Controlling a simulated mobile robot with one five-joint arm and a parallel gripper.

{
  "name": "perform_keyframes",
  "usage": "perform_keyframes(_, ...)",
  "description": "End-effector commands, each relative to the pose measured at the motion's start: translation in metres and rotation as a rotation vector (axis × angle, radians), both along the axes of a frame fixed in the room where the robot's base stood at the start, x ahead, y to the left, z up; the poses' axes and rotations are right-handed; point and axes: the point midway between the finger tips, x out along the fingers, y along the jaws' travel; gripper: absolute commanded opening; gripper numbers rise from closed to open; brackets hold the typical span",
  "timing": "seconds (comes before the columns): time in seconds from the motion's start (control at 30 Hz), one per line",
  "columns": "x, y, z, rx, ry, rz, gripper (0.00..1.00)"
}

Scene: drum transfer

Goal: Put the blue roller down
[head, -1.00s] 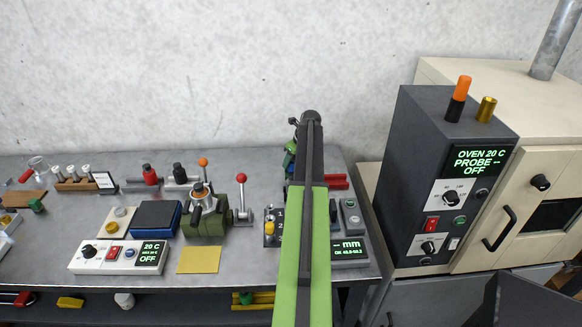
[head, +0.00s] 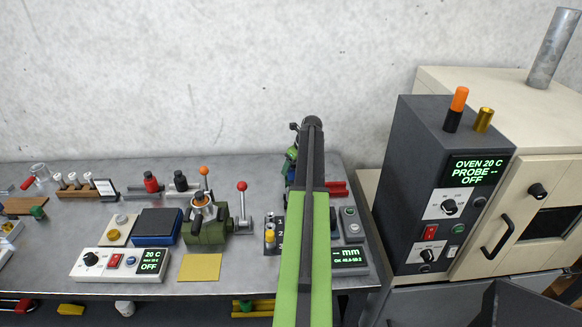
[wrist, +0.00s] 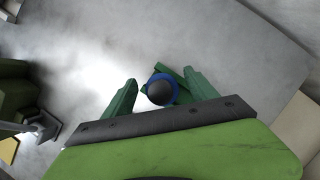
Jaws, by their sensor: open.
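The blue roller (wrist: 174,93) shows in the wrist view as a dark round end with a blue rim, seen end-on. It lies between the two dark green fingers of my gripper (wrist: 160,77). The fingers are open, with a visible gap on the left; on the right the roller is close to the finger, and I cannot tell if they touch. A green piece (wrist: 170,72) shows just beyond the roller; whether it bears the roller is unclear.
The grey bench (head: 80,222) carries a green vise-like fixture (head: 206,232), a blue-black block (head: 157,226), a white control box (head: 118,263) and a yellow pad (head: 200,267). A red part (head: 337,189) sits right of my arm. The dark oven controller (head: 420,150) stands at right.

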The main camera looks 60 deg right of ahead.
Motion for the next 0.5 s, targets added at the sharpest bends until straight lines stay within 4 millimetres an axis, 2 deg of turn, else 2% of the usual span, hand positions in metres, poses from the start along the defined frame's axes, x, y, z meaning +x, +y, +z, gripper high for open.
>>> perform_keyframes(0.03, -0.004, 0.001, 0.017, 0.000, 0.000, -0.001, 0.67)
perform_keyframes(0.3, -0.027, 0.005, 0.077, 0.000, 0.000, -0.001, 0.67)
perform_keyframes(0.4, -0.035, 0.006, 0.093, 0.000, 0.000, -0.001, 0.67)
perform_keyframes(0.5, -0.039, 0.007, 0.100, 0.000, 0.000, -0.001, 0.67)
